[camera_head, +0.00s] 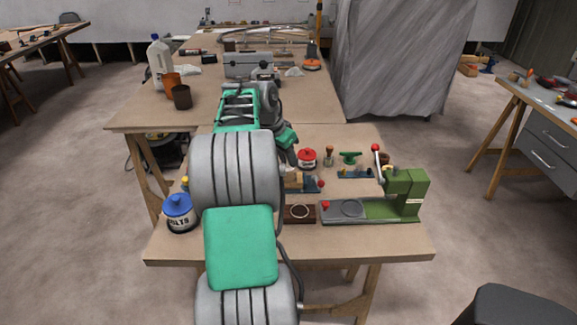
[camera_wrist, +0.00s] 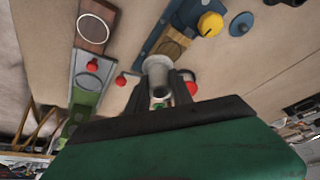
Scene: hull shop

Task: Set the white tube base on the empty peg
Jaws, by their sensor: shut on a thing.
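My gripper (camera_wrist: 162,84) is shut on a white tube base (camera_wrist: 156,66), a short pale tube with an open end, in the wrist view. The tube is over or beside the end of a blue board (camera_wrist: 150,42); I cannot tell whether it touches. The board carries a wooden block and a yellow knob (camera_wrist: 210,24). Part of a blue board with a wooden block (camera_head: 294,180) shows in the head view beyond my arm. My arm hides the gripper and tube in the head view. I cannot clearly make out an empty peg.
A green press (camera_head: 408,196) with a red-knobbed lever stands at the right of the near table. A brown block with a ring (camera_head: 298,213) lies beside it. A blue-lidded jar (camera_head: 180,212) stands left, a red-lidded jar (camera_head: 307,158) behind. The table's front strip is clear.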

